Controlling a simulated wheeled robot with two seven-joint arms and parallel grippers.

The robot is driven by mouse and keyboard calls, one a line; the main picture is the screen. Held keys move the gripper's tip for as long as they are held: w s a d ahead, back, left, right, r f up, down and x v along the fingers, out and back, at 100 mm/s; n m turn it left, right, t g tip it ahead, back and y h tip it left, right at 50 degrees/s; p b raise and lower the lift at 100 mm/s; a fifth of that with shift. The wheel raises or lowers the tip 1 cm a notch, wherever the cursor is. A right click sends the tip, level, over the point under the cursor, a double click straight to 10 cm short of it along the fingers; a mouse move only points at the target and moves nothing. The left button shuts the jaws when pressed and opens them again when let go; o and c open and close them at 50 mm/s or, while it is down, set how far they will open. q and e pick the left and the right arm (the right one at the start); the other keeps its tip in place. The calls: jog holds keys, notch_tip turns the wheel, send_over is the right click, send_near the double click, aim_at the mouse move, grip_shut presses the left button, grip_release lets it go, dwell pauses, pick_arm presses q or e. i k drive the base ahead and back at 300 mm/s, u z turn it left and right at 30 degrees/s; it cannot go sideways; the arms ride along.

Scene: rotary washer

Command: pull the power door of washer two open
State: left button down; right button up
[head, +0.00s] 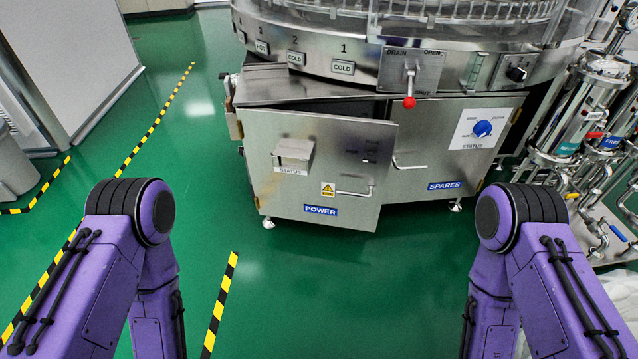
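The power door (290,190) is a steel panel with a blue POWER label on the washer's (300,92) lower cabinet, at the centre of the head view. It stands ajar, swung out at its right side, with a dark gap along its top edge. Its bar handle (355,192) is near the lower right, beside a yellow warning sticker. No marking that I can read names this as washer two. My two purple arms show at the lower left and lower right. Both grippers are out of view, and nothing of mine visibly touches the door.
The spares door (447,165) appears closed to the right, with its own handle and a blue status knob (482,128). A red-tipped drain lever (409,100) sits above. Pipework (580,130) stands at the far right. Green floor (290,290) is clear in front.

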aim_at(340, 189)
jog(key=u, duration=0.5)
jog(key=i, duration=0.5)
jog(key=z, duration=1.9)
